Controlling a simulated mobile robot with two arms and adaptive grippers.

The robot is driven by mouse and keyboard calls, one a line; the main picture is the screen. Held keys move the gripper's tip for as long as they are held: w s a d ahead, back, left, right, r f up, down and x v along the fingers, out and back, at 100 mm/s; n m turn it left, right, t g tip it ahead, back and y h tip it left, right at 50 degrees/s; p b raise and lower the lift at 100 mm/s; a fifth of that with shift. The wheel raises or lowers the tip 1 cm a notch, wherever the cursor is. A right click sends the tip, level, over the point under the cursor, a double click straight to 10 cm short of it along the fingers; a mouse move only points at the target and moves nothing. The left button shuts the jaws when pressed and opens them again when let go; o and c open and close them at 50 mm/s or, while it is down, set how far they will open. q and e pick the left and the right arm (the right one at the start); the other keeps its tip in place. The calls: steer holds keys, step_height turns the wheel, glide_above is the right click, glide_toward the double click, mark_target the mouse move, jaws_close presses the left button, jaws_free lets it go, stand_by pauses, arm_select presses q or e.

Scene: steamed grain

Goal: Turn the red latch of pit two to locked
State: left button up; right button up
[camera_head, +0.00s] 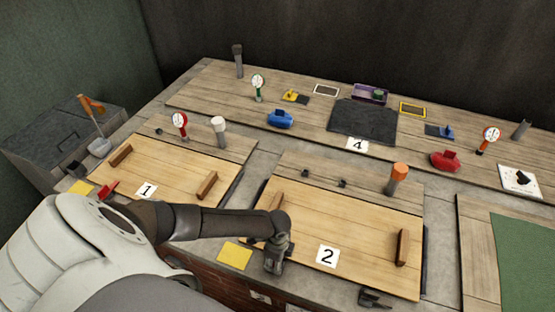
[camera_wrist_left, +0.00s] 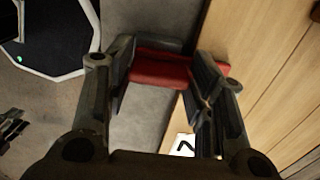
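The red latch (camera_wrist_left: 160,72) of pit two lies between the two fingers of my left gripper (camera_wrist_left: 160,85) in the left wrist view; one end passes behind the right finger. The fingers are apart, and I cannot tell whether they touch it. In the head view my left gripper (camera_head: 276,262) is low at the front left of pit two's wooden lid (camera_head: 340,220) and hides this latch. The card marked 2 (camera_head: 328,257) lies on the lid and shows partly in the wrist view (camera_wrist_left: 183,146). My right gripper (camera_head: 374,299) appears open and empty at the front edge.
Pit one's lid (camera_head: 165,170) with its own red latch (camera_head: 108,190) is on the left. A yellow square (camera_head: 235,256) lies left of my left gripper. Wooden handles stand on pit two's lid, one at the right (camera_head: 402,247). An orange-topped cylinder (camera_head: 397,178) stands behind.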

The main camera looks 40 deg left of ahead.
arm_select(q)
steer(key=shift+o, duration=1.4)
step_height(320, 180, up, 12)
